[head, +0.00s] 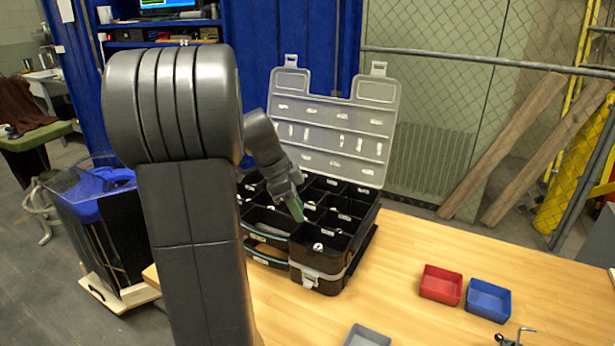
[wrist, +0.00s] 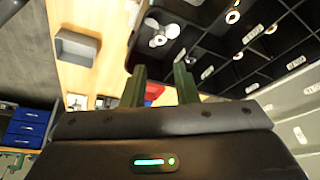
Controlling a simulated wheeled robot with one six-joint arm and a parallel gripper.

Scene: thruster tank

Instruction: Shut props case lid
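The props case (head: 340,243) is a black case with many compartments on the wooden table. Its grey translucent lid (head: 335,115) stands open, tilted up at the back, with white labels in rows. In the wrist view, the case (wrist: 205,50) fills the upper right, and part of the lid (wrist: 303,122) shows at lower right. My gripper (head: 297,208) is over the case compartments, in front of the raised lid. In the wrist view, its two green fingers (wrist: 160,80) stand apart with nothing between them. My arm hides the left side of the case in the head view.
A red tray (head: 441,284) and a blue tray (head: 488,300) sit on the table right of the case. A grey tray (head: 367,337) is at the front edge of view. A metal clamp-like item (head: 515,338) lies at lower right. The table between the case and trays is clear.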

